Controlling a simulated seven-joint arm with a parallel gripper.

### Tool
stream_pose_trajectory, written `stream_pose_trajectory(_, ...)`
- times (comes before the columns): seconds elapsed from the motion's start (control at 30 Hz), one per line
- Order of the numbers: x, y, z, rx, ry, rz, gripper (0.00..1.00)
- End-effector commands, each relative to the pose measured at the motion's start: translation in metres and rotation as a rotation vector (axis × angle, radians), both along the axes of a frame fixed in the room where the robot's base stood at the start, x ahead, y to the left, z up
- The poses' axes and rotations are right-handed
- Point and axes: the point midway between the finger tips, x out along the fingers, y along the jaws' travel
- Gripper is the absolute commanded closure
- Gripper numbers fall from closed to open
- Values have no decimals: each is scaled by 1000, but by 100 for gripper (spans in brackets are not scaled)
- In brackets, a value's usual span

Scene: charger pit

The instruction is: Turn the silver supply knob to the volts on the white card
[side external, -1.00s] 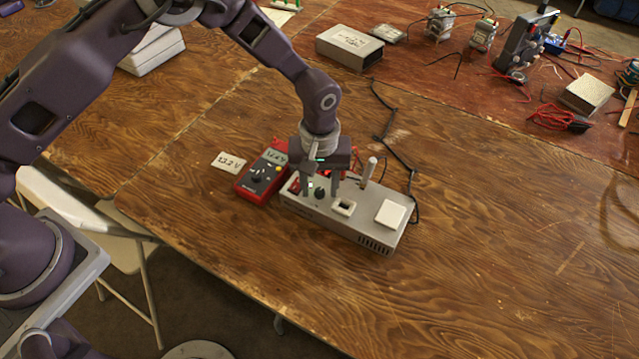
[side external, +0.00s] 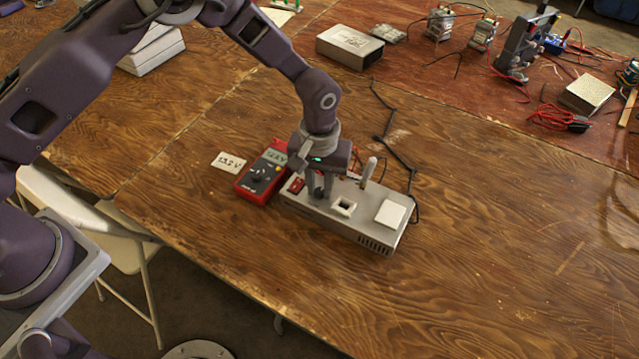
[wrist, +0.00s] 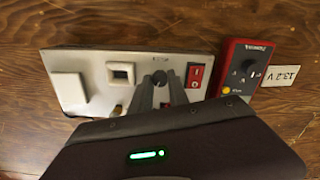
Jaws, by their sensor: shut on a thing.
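The silver supply (side external: 365,230) is a long box on the wooden table. Its small dark knob (wrist: 159,76) is on the top face, between the red rocker switch (wrist: 196,76) and a white square socket (wrist: 122,74). My gripper (side external: 319,197) points down at the supply, its fingers shut on the knob, which they mostly hide in the side view. The white card (side external: 229,163) lies flat and reads 13.2 V; it also shows in the wrist view (wrist: 281,76). A red meter (side external: 262,175) lies between card and supply; its digits are too small to read surely.
An upright light post (side external: 369,171) stands on the supply's far edge, close to my gripper. A white square block (side external: 390,214) sits at its right end. A black cable (side external: 392,148) runs behind. The table in front is clear.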

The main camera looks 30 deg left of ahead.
Motion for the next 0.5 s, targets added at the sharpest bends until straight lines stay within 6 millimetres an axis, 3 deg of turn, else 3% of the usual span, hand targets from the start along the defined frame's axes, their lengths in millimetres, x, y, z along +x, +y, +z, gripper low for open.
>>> stream_pose_trajectory(0.5,0,0,1,0,0,-487,100)
